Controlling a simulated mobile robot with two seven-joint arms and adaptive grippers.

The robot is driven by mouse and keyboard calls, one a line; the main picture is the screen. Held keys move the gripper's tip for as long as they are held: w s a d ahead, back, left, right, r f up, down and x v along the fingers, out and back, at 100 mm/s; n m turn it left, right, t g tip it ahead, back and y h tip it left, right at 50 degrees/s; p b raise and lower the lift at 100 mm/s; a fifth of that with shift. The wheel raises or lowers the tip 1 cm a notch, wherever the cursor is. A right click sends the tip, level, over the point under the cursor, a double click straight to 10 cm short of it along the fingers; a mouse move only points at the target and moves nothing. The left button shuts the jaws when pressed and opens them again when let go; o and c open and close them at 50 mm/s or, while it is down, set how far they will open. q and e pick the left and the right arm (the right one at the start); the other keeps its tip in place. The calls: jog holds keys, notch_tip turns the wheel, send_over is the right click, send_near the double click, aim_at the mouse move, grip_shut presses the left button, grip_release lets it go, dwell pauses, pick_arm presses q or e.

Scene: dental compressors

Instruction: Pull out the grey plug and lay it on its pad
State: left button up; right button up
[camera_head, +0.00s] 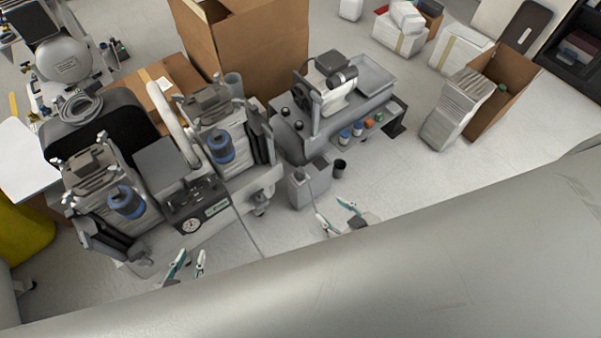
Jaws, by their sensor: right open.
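I cannot make out the grey plug or its pad for certain at this size. A small grey box (301,190) stands on the floor in front of the grey bench, with a thin line running down its front toward my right gripper. My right gripper (331,207) is open, just below and right of that box, with its two green-tipped fingers apart. I see nothing between them. My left gripper (192,257) is below the compressor unit's gauge panel (196,208); its fingers are apart and look empty. A large pale grey shape in the foreground hides the area below both grippers.
The compressor unit has two motor heads with blue canisters (220,148) (126,201). A dark cup (340,167) stands beside the grey box. A grey bench (320,120) holds equipment and small bottles. Cardboard boxes (258,58) stand behind. The floor at right (400,175) is clear.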

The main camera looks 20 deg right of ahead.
jog(key=w+a+f+n+g+b, duration=0.2)
jog(key=w+a+f+n+b, duration=0.15)
jog(key=w+f, duration=0.55)
jog(key=n+g+h+b, duration=0.3)
jog(key=n+g+b, duration=0.5)
jog(key=n+b, duration=0.5)
send_over(300, 170)
jog(key=f, duration=1.2)
jog(key=shift+s+a+f, duration=0.1)
jog(key=shift+s+f, duration=0.1)
pick_arm(q)
jog(key=w+d+f+t+h, duration=0.1)
jog(key=w+d+f, duration=0.2)
jog(key=d, duration=0.1)
jog(key=shift+d+f, duration=0.15)
jog(key=shift+d, duration=0.05)
pick_arm(e)
jog(key=shift+w+d+r+n, duration=0.2)
jog(key=shift+w+r+n, duration=0.05)
jog(key=shift+w+r, duration=0.15)
pick_arm(q)
jog(key=shift+f+b, duration=0.1)
jog(key=shift+b, duration=0.2)
pick_arm(e)
jog(key=shift+s+f, duration=0.1)
